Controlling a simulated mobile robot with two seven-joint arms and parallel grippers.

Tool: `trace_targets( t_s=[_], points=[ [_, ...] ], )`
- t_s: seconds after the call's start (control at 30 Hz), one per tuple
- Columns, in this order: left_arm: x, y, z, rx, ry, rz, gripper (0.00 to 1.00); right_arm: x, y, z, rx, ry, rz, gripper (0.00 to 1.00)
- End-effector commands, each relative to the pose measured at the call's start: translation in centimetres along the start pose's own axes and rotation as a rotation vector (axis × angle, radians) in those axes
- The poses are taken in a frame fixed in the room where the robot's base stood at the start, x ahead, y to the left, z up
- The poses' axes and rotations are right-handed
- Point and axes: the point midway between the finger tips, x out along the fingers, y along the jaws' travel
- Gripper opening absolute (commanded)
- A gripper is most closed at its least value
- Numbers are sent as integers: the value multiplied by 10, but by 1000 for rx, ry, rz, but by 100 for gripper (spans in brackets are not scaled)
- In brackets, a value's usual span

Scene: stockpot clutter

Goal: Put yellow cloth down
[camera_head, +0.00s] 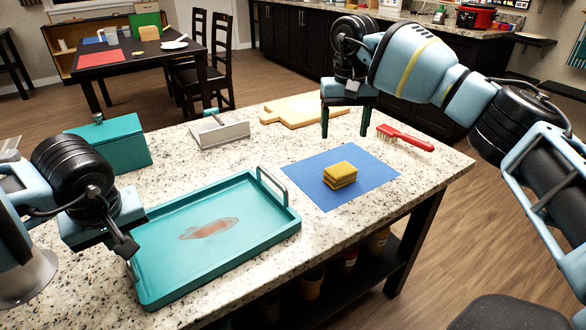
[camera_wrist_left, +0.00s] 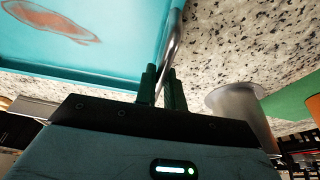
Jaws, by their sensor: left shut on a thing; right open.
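The yellow cloth (camera_head: 340,175) lies folded in a small stack on the blue mat (camera_head: 308,188) on the counter, with no gripper touching it. My right gripper (camera_head: 346,128) is open and empty, pointing down behind the mat, between the wooden board and the red brush. My left gripper (camera_head: 128,250) is at the left end of the teal tray (camera_head: 210,281). In the left wrist view its fingers (camera_wrist_left: 161,88) are shut on the tray's metal handle (camera_wrist_left: 174,45). The tray rests on the counter with a reddish-brown stain on its floor.
A red brush (camera_head: 405,138), a wooden board (camera_head: 303,110), a grey dustpan-like holder (camera_head: 220,134) and a teal box (camera_head: 115,145) stand around the counter. A metal vessel (camera_head: 28,278) is at the far left. Bare counter lies right of the mat.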

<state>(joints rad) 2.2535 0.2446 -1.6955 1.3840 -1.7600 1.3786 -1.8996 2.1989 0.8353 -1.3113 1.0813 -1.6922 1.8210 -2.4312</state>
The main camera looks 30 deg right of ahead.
Motion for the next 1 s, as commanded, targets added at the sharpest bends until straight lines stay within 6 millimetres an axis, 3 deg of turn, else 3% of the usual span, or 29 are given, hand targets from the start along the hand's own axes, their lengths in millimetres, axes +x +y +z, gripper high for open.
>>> trace_targets(
  t_s=[0.6, 0.8, 1.0],
  points=[
    [0, 0, 0, 0, 0, 0, 0, 3, 1, 0, 933, -3, 2, 71],
    [0, 0, 0, 0, 0, 0, 0, 3, 2, -1, 1070, -4, 1, 71],
    [0, 0, 0, 0, 0, 0, 0, 3, 2, -1, 1097, -4, 1, 71]
  ],
)
